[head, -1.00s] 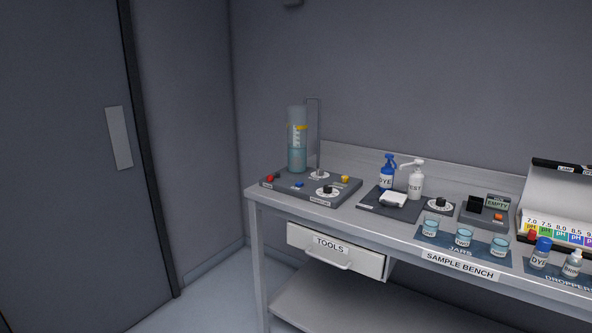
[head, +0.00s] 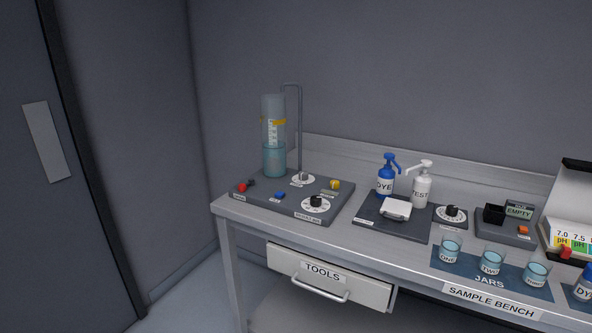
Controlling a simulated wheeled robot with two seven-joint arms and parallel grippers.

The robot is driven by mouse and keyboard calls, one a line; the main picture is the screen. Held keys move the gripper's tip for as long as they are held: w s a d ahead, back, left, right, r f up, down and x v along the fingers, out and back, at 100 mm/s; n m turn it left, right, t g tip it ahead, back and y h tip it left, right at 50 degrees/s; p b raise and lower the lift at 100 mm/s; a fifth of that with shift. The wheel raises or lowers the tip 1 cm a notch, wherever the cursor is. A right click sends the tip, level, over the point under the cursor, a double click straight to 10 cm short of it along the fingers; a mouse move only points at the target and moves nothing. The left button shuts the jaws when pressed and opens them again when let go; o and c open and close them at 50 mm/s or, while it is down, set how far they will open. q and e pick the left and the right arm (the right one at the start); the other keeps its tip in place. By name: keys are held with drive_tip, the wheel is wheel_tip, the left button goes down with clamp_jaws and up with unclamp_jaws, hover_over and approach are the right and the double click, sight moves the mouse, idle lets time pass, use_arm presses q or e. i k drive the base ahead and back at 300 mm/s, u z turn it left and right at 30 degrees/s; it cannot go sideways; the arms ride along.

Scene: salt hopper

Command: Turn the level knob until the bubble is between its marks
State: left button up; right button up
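The bench shows dials with knobs, but their labels are too small to read, so I cannot tell which is the level knob. A black knob on a white dial (head: 316,203) is at the front of the grey panel (head: 265,207) on the left. A smaller dial (head: 303,179) sits behind it on the same panel. Another black knob on a white dial (head: 451,213) is right of the pump bottles. I cannot make out a bubble or its marks. Neither of my grippers is in view.
A tall clear cylinder (head: 274,140) with bluish liquid stands on the left panel. Blue (head: 386,180) and white (head: 421,187) pump bottles stand mid-bench. Jars (head: 491,260) line the front right. The drawer labelled TOOLS (head: 335,284) stands slightly open below.

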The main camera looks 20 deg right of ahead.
sight(334, 184)
drive_tip(key=z, duration=0.3)
drive_tip(key=i, duration=0.85)
drive_tip(key=z, duration=0.6)
